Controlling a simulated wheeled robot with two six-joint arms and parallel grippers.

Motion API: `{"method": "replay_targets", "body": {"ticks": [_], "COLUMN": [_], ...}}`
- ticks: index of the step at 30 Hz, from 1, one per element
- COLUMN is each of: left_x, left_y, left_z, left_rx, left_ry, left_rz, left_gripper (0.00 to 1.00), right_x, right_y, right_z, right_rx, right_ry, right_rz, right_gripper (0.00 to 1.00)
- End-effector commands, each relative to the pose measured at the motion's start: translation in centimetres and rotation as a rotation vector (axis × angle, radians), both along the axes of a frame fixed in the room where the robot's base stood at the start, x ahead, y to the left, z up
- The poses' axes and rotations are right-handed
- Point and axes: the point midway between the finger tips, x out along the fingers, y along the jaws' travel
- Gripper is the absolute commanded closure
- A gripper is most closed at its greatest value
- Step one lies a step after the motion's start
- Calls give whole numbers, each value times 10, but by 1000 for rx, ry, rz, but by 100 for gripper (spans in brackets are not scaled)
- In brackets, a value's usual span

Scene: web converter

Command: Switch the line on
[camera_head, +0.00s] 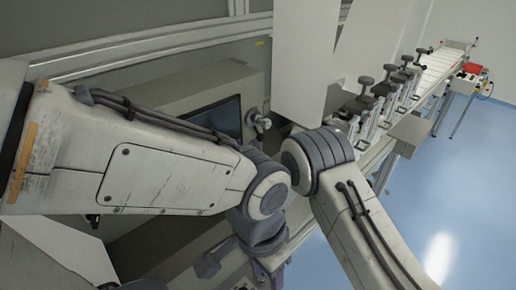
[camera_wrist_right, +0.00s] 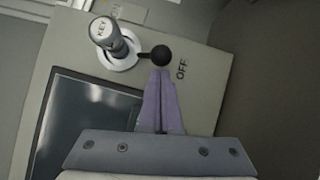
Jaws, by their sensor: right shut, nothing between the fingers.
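The line's rotary switch (camera_wrist_right: 113,38) shows in the right wrist view as a grey cylinder marked KEY on a pale panel. Its dark lever ends in a black ball (camera_wrist_right: 160,56), which lies beside the OFF label (camera_wrist_right: 182,69). The ON label (camera_wrist_right: 117,11) is at the top edge. My right gripper (camera_wrist_right: 161,74) is shut and empty, its purple fingertips just at the ball; whether they touch it I cannot tell. In the head view the switch (camera_head: 259,123) stands right of the screen. My left arm crosses the head view; its fingers cannot be made out.
A dark screen (camera_wrist_right: 85,125) is set in the panel beside the switch; it also shows in the head view (camera_head: 226,116). A conveyor (camera_head: 435,70) with several dark-knobbed clamps runs to the back right. The blue floor (camera_head: 455,170) is clear at right.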

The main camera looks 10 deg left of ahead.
Motion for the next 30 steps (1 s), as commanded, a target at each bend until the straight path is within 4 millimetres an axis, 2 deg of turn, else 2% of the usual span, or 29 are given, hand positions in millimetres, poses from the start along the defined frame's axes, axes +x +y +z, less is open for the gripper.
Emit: {"method": "replay_targets", "body": {"ticks": [6,17,23,30], "left_x": [0,0,0,0], "left_y": [0,0,0,0], "left_z": [-15,-31,-57,-99], "left_rx": [0,0,0,0], "left_ry": [0,0,0,0], "left_rz": [-1,-2,-3,-3], "left_gripper": [50,50,50,50], "right_x": [3,8,13,24], "right_y": [-4,-8,-12,-20], "right_z": [-5,-7,-13,-17], "right_rx": [-23,-55,-99,-184], "right_ry": [-36,-86,-154,-286], "right_rz": [-3,-6,-7,-7], "right_gripper": [100,100,100,100]}}
